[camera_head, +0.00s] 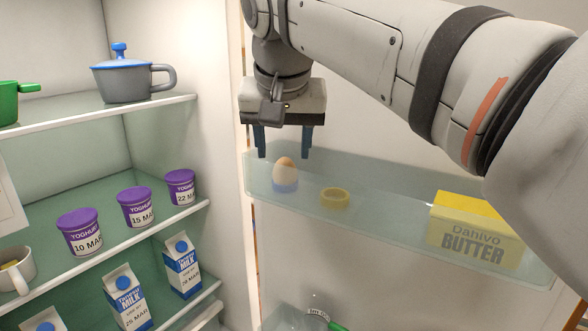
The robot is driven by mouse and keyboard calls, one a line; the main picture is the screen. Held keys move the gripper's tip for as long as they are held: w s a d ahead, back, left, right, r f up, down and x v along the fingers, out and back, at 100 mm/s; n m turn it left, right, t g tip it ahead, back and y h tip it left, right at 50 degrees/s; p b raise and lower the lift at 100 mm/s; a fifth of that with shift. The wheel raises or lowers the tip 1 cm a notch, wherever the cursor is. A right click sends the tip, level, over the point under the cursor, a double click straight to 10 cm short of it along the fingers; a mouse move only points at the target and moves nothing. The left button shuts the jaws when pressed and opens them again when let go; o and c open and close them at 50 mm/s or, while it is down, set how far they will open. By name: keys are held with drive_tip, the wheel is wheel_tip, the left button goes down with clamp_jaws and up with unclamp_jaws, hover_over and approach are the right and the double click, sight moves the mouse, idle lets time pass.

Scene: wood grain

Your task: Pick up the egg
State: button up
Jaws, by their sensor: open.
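The egg (285,173) is pale brown and stands upright in a small blue cup (284,186) at the left end of the clear door shelf (390,215). My gripper (283,154) points down with its two dark blue fingers apart, close above the egg. The fingertips appear on either side of the egg's top. I cannot tell from this view whether they line up with it in depth.
A yellow ring-shaped cup (335,198) and a yellow butter box (470,232) are in the same door shelf. To the left, fridge shelves hold purple yoghurt tubs (136,207), milk cartons (126,297), a mug (17,269) and a grey pot (128,82).

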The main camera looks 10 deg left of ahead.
sight(284, 161)
drive_tip(key=shift+g+h, duration=0.3)
drive_tip(key=x, duration=0.3)
drive_tip(key=w+x, duration=0.1)
drive_tip(key=x, duration=0.2)
drive_tip(key=shift+w+a+r, duration=0.1)
drive_tip(key=shift+a+r, duration=0.05)
drive_tip(key=shift+a, duration=0.1)
drive_tip(key=shift+s+d+r, duration=0.2)
drive_tip(key=shift+s+r, duration=0.15)
drive_tip(key=shift+s, duration=0.15)
drive_tip(key=shift+w+a, duration=0.1)
drive_tip(key=shift+w, duration=0.05)
drive_tip(key=c, duration=0.8)
drive_tip(key=shift+o, duration=0.2)
wheel_tip(284, 161, up, 9)
drive_tip(key=shift+r+p, duration=0.2)
drive_tip(key=shift+p, duration=0.3)
drive_tip(key=shift+f+b, duration=0.25)
drive_tip(key=shift+b, duration=0.25)
